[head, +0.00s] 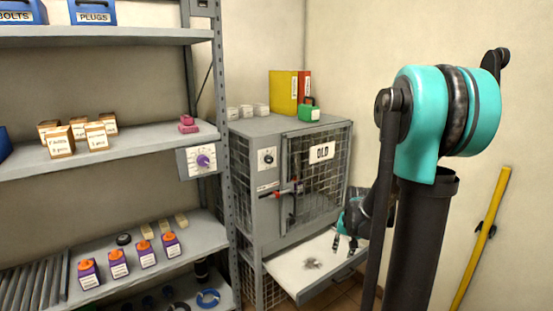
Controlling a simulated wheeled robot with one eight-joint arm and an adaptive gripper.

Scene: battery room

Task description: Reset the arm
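My arm rises at the right of the head view, with a teal joint at its top and dark links below. My gripper (345,245) hangs low behind the dark link, with its fingers pointing down. Its two dark fingertips show apart, with nothing seen between them. It is above or in front of the white pull-out shelf (290,275) of the grey mesh cabinet; I cannot tell whether it touches. Part of the gripper and wrist is hidden by my own arm.
The grey mesh cabinet (262,215) has an "OLD" label and a red-handled latch. Yellow and red binders (284,92) and a green box (309,113) stand on it. A metal rack (110,140) with boxes fills the left. A yellow pole (482,240) leans on the right wall.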

